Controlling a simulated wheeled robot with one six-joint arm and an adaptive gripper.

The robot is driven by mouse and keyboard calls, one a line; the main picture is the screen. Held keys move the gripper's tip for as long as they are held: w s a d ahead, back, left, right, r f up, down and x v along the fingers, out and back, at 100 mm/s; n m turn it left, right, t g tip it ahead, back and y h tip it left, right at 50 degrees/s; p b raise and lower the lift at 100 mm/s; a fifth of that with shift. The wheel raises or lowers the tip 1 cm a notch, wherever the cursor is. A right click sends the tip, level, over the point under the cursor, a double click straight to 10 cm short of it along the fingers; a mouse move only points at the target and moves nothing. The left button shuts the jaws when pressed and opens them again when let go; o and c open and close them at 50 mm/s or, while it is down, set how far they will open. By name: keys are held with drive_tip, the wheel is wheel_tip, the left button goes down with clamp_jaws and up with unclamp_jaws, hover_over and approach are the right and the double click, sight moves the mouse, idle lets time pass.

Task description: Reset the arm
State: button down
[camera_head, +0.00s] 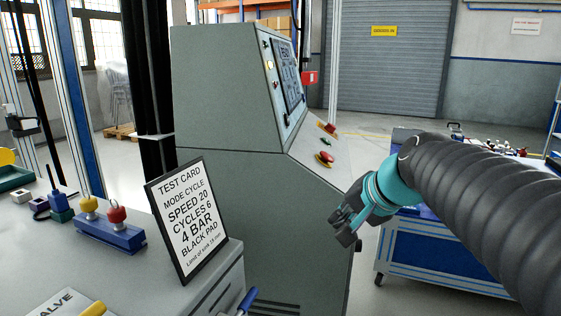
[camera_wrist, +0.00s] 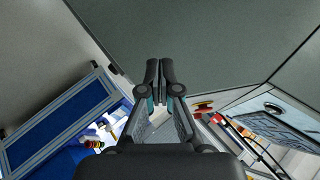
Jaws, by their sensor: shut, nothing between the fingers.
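My gripper (camera_head: 345,229) hangs at the end of my arm in the head view, right of the grey control cabinet (camera_head: 225,170) and in front of its lower side. In the wrist view my gripper (camera_wrist: 160,66) points at plain grey surfaces, with its fingers together and nothing between them. I cannot tell the exact gap between the gripper and the cabinet. My arm crosses the right side of the head view and hides part of the blue workbench (camera_head: 440,262) behind it.
A test card (camera_head: 188,218) stands tilted on the grey table at left, near a blue block with yellow and red knobs (camera_head: 110,229). The cabinet's sloped panel has a red button (camera_head: 325,157). Open floor (camera_head: 372,150) shows before the roller shutter (camera_head: 392,60).

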drive_tip(key=s+d+f+n+g+h, duration=0.1)
drive_tip(key=s+d+f+n+h, duration=0.1)
drive_tip(key=s+f, duration=0.5)
drive_tip(key=s+d+f+n+g+h, duration=0.1)
drive_tip(key=s+f+n, duration=0.4)
drive_tip(key=s, duration=0.6)
wheel_tip(320, 180, down, 2)
drive_tip(key=shift+s+d+f+h, duration=0.1)
drive_tip(key=shift+s+d+h, duration=0.05)
drive_tip(key=shift+d+h, duration=0.5)
drive_tip(key=shift+d, duration=0.2)
